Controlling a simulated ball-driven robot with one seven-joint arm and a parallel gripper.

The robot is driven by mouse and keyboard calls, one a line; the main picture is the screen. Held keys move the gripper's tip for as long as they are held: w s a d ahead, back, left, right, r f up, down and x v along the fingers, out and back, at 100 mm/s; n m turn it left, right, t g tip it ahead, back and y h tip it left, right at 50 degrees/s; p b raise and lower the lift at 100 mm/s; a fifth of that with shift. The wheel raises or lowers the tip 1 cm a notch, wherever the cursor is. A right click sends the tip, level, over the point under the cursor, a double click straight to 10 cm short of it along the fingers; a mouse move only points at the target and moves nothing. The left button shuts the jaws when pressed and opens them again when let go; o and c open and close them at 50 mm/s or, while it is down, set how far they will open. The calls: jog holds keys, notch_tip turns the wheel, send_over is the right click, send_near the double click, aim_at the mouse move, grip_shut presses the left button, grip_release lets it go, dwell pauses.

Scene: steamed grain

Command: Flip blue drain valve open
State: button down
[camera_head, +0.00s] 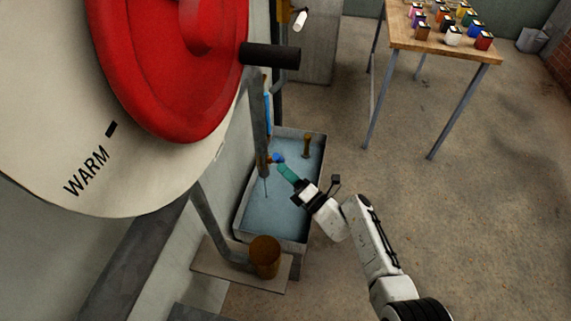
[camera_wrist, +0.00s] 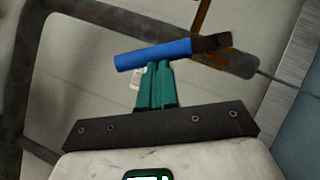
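The blue drain valve handle (camera_head: 278,158) sits at the lower end of a pipe over the blue-grey basin in the head view. In the wrist view the blue handle (camera_wrist: 153,54) lies crosswise, slightly tilted, with a dark brown end at its right. My gripper (camera_head: 284,168) has teal fingers, which reach up to the handle from the lower right. In the wrist view my gripper (camera_wrist: 156,66) has both fingers close together, their tips right at the handle's lower edge. The handle runs across the fingers, not between them. Whether they touch it is unclear.
The basin (camera_head: 240,222) stands below the pipe, with a brown post (camera_head: 306,145) in it. A large dial (camera_head: 150,180) with a red knob fills the upper left. A wooden table (camera_head: 440,52) with small jars stands behind.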

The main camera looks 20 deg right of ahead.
jog(key=r+m+p, duration=0.1)
jog(key=r+m+h+p, duration=0.1)
jog(key=shift+w+d+g+p, duration=0.2)
jog(key=shift+w+g+p, duration=0.1)
jog(key=shift+w, duration=0.1)
jog(key=shift+w+d+r+m+g+h+p, duration=0.15)
jog(key=shift+w+d+r+m+p, duration=0.2)
jog(key=shift+w+p, duration=0.25)
jog(key=shift+w+d+r+m+g+h+p, duration=0.2)
jog(key=shift+w+d+m+p, duration=0.25)
jog(key=shift+p, duration=0.2)
jog(key=shift+w+r, duration=0.15)
jog(key=shift+d, duration=0.1)
